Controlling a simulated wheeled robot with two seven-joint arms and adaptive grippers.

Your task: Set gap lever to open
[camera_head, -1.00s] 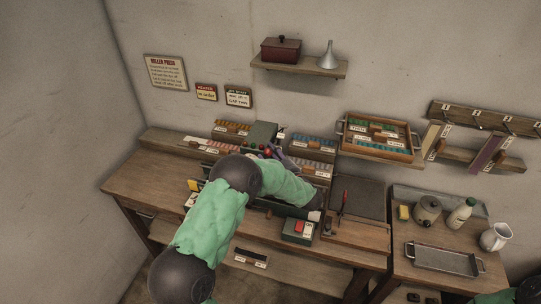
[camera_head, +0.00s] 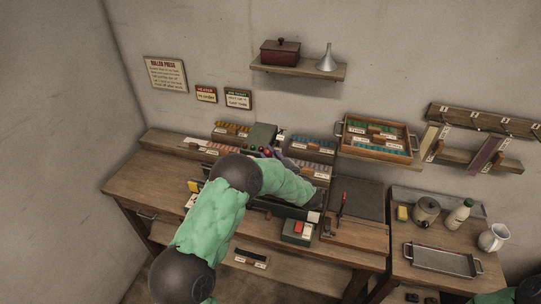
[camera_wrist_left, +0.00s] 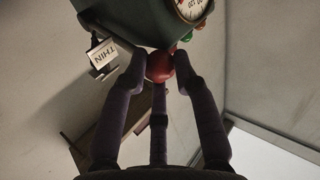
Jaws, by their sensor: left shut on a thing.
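My left gripper (camera_head: 277,153) is at the green press (camera_head: 262,135) on the workbench, mostly behind my own arm in the head view. In the left wrist view, its dark fingers (camera_wrist_left: 160,72) are closed around a red ball knob (camera_wrist_left: 159,64) beside the green press housing (camera_wrist_left: 130,20). A white tag reading THIN (camera_wrist_left: 103,53) stands left of the knob. A round dial (camera_wrist_left: 190,9) shows at the top. The lever's shaft is hidden, so its exact position cannot be told. My right gripper is not in view.
Racks of coloured pieces (camera_head: 318,146) flank the press. A metal tray (camera_head: 442,260) lies on the right table.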

